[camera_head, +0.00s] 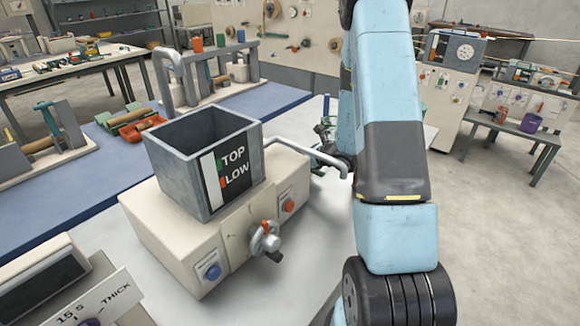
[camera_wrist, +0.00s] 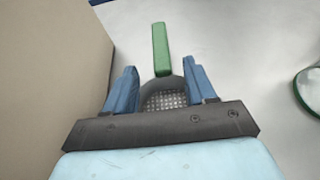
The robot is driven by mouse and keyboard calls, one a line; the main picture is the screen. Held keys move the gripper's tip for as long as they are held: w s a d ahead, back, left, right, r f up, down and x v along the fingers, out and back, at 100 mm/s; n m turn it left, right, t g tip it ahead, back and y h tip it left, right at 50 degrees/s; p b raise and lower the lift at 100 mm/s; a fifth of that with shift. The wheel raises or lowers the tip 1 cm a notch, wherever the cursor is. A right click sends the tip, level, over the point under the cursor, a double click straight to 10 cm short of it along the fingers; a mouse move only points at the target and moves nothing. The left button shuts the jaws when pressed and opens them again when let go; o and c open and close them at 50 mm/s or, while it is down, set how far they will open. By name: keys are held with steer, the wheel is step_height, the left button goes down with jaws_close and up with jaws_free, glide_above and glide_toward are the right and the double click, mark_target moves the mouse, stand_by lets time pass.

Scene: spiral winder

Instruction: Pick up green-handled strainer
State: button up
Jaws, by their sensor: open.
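The green-handled strainer (camera_wrist: 161,50) lies on the pale table top in the wrist view. Its green handle points up the picture, away from my gripper. Its dark rim and perforated bowl show between my fingers, and the lower part of the bowl is hidden by my gripper body. My gripper (camera_wrist: 161,82) is open, with one blue finger on each side of the strainer. I cannot tell whether the fingers touch it. In the head view my arm hides this spot, and the strainer is not clearly visible.
A beige box-like wall (camera_wrist: 50,70) stands close on the left in the wrist view. A green-rimmed round item (camera_wrist: 308,90) lies at the right edge. In the head view a machine (camera_head: 225,215) with a grey hopper (camera_head: 185,165) and bent pipe (camera_head: 310,155) stands left of my arm.

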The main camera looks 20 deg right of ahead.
steer(key=shift+x, duration=2.65)
steer(key=shift+r, duration=0.15)
steer(key=shift+c, duration=0.2)
jaws_close()
